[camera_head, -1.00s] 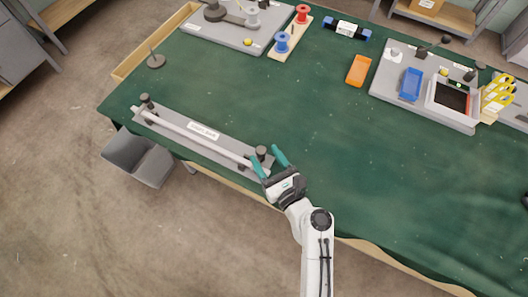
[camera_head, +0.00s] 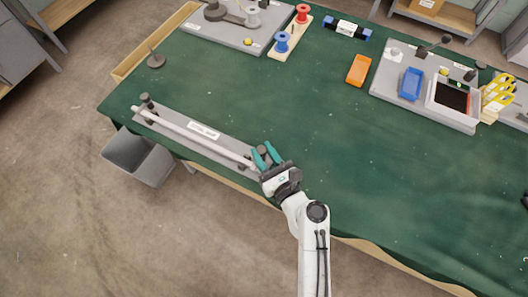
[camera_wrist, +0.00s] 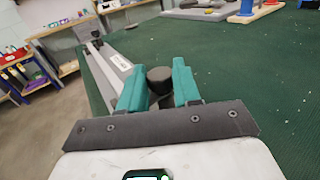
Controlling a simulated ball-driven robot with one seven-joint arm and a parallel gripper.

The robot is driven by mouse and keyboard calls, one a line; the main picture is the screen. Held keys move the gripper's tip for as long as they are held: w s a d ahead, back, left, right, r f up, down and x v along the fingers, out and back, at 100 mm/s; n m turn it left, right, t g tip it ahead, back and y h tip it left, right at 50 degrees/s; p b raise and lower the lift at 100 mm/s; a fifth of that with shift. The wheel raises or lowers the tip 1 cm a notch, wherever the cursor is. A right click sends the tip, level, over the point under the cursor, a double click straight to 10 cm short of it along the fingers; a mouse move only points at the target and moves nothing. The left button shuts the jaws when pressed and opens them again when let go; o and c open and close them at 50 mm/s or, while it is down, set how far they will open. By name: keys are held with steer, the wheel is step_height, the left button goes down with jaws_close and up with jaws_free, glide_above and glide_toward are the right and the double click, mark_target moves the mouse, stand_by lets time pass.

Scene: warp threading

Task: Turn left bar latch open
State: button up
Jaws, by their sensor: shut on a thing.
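A long grey bar station (camera_head: 203,141) with a white label lies along the table's near left edge, carrying a pale rod (camera_head: 190,133). A dark round latch knob (camera_head: 264,153) stands at its right end, near my gripper. A second dark knob (camera_head: 146,99) stands at its far left end. My gripper (camera_head: 264,151) has teal fingers, one on each side of the right-end knob. In the wrist view, the same knob (camera_wrist: 160,79) sits between the fingers, which are shut on it. The knob's lower part is partly hidden by the fingers.
The green table (camera_head: 330,150) is clear to the right of my gripper. A grey bin (camera_head: 138,157) is beside the table's front edge at left. An orange tray (camera_head: 359,70) and a blue tray (camera_head: 411,83) are farther off at the back right.

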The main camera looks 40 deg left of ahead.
steer(key=shift+c, duration=0.6)
